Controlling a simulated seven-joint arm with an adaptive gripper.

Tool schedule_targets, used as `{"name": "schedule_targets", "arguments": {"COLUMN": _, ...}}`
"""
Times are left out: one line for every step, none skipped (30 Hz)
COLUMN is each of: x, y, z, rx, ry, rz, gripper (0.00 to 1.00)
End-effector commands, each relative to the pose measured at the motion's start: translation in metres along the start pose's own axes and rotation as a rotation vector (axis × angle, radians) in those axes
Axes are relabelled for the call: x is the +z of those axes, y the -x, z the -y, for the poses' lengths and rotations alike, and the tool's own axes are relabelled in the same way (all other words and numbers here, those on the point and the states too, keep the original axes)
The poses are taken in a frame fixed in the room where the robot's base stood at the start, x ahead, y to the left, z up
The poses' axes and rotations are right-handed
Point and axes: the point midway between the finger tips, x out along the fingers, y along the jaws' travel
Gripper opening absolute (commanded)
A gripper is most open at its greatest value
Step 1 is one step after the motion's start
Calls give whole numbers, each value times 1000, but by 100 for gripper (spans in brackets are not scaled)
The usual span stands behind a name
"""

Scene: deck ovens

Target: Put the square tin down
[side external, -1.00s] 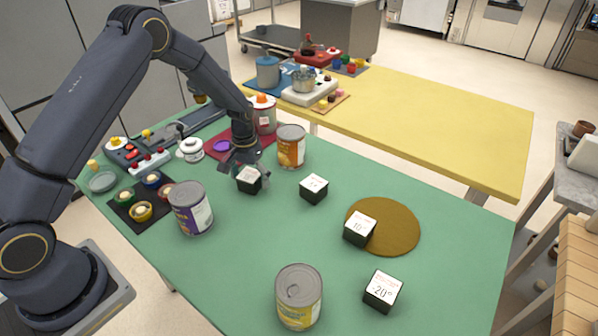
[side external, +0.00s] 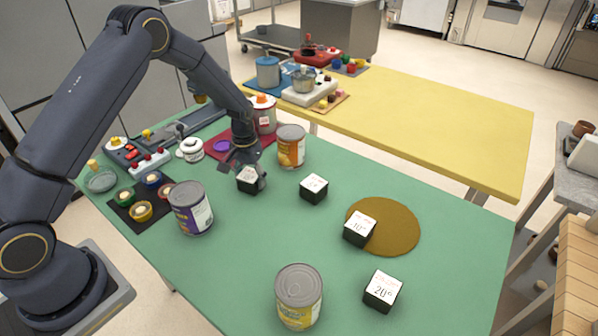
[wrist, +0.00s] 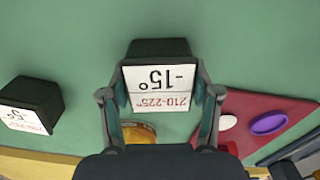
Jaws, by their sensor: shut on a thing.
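The square tin, a black cube with a white label reading -15° and 210-225°, sits between my gripper's fingers; it shows in the side view (side external: 248,181) and in the wrist view (wrist: 160,50). My gripper (side external: 250,172) is shut on it, one finger on each side, in the wrist view too (wrist: 160,100). The tin is at or very near the green table (side external: 240,250); I cannot tell whether its base touches. My fingers hide part of its sides.
A similar black cube (side external: 314,188) stands just right of it. An orange-labelled can (side external: 291,147) is behind, and a purple-labelled can (side external: 190,208) is front left. Further right, another cube (side external: 360,228) overlaps a round brown mat (side external: 398,228).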

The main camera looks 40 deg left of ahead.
Motion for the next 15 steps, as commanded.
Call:
{"name": "schedule_targets", "arguments": {"x": 0, "y": 1, "z": 0, "rx": 0, "ry": 0, "rz": -1, "gripper": 18}}
{"name": "schedule_targets", "arguments": {"x": 0, "y": 2, "z": 0, "rx": 0, "ry": 0, "rz": -2, "gripper": 18}}
{"name": "schedule_targets", "arguments": {"x": -1, "y": 4, "z": 0, "rx": 0, "ry": 0, "rz": -3, "gripper": 18}}
{"name": "schedule_targets", "arguments": {"x": -1, "y": 8, "z": 0, "rx": 0, "ry": 0, "rz": -3, "gripper": 18}}
{"name": "schedule_targets", "arguments": {"x": -1, "y": 11, "z": 0, "rx": 0, "ry": 0, "rz": -4, "gripper": 18}}
{"name": "schedule_targets", "arguments": {"x": -1, "y": 18, "z": 0, "rx": 0, "ry": 0, "rz": -4, "gripper": 18}}
{"name": "schedule_targets", "arguments": {"x": -1, "y": 24, "z": 0, "rx": 0, "ry": 0, "rz": -5, "gripper": 18}}
{"name": "schedule_targets", "arguments": {"x": -1, "y": 30, "z": 0, "rx": 0, "ry": 0, "rz": -6, "gripper": 18}}
{"name": "schedule_targets", "arguments": {"x": -1, "y": 39, "z": 0, "rx": 0, "ry": 0, "rz": -5, "gripper": 18}}
{"name": "schedule_targets", "arguments": {"x": -2, "y": 46, "z": 0, "rx": 0, "ry": 0, "rz": -6, "gripper": 18}}
{"name": "schedule_targets", "arguments": {"x": -1, "y": 53, "z": 0, "rx": 0, "ry": 0, "rz": -5, "gripper": 18}}
{"name": "schedule_targets", "arguments": {"x": -1, "y": 62, "z": 0, "rx": 0, "ry": 0, "rz": -6, "gripper": 18}}
{"name": "schedule_targets", "arguments": {"x": -1, "y": 67, "z": 0, "rx": 0, "ry": 0, "rz": -4, "gripper": 18}}
{"name": "schedule_targets", "arguments": {"x": -1, "y": 73, "z": 0, "rx": 0, "ry": 0, "rz": -5, "gripper": 18}}
{"name": "schedule_targets", "arguments": {"x": -1, "y": 80, "z": 0, "rx": 0, "ry": 0, "rz": -4, "gripper": 18}}
